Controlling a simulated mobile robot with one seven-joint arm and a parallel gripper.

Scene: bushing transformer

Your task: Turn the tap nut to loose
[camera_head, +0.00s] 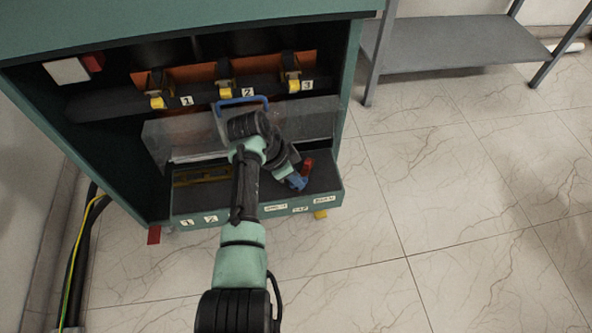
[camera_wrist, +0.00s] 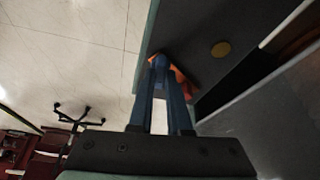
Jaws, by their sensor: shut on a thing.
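My gripper (camera_head: 298,183) reaches into the lower right of the green cabinet, at the front shelf. In the wrist view, the two blue fingers of my gripper (camera_wrist: 161,63) come together at their tips on a small orange-red part, which I take to be the tap nut (camera_wrist: 181,78). The fingers hide much of it. In the head view, a red part (camera_head: 307,165) stands just behind the blue fingers; I cannot tell whether it is the same piece. How far the nut is turned cannot be seen.
The green cabinet (camera_head: 352,85) has a clear panel (camera_head: 170,138) and numbered yellow-black clamps (camera_head: 293,82) above my arm. A blue handle (camera_head: 241,100) is close to my wrist. A yellow disc (camera_wrist: 220,49) lies beside the fingers.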

